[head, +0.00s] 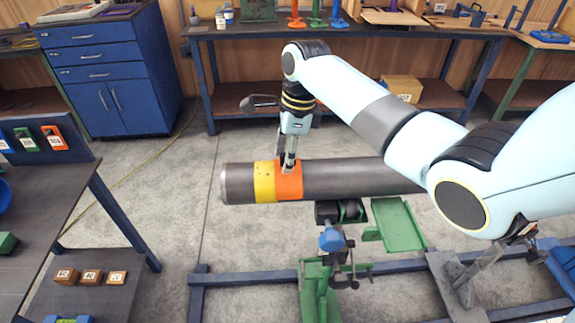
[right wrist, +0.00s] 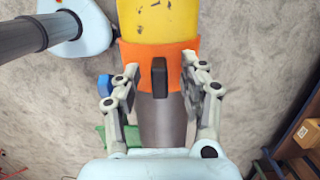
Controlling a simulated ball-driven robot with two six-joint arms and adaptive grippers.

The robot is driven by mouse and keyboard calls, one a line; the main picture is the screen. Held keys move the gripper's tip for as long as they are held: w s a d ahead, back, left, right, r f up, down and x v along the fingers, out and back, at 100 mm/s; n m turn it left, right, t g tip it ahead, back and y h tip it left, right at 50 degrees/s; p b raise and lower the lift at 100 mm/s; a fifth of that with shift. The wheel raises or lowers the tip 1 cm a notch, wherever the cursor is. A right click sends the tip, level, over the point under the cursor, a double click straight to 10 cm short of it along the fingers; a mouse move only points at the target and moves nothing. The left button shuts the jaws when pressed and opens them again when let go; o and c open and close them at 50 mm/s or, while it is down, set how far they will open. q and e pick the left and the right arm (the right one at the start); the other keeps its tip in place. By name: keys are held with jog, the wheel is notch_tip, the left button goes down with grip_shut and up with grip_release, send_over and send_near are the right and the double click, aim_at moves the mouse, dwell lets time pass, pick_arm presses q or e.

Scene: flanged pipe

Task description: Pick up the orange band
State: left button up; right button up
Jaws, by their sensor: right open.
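The orange band (head: 290,190) wraps around a dark pipe (head: 350,178), right beside a yellow band (head: 264,183). In the right wrist view the orange band (right wrist: 142,54) has a small dark upright block (right wrist: 159,78) at its middle. My right gripper (head: 288,169) comes down from above onto the band in the head view. In the right wrist view its two open fingers (right wrist: 160,72) lie on either side of the dark block, with gaps between. I cannot tell whether the fingertips touch the band. My left gripper is not in view.
The pipe lies above a green stand (head: 318,285) with a blue and black clamp part (head: 333,240). A green plate (head: 398,225) is beside it. A dark table (head: 45,215) stands at left and a blue drawer cabinet (head: 110,75) behind. The floor left of the pipe is clear.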

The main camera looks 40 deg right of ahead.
grip_shut()
jog(key=shift+r, duration=0.1)
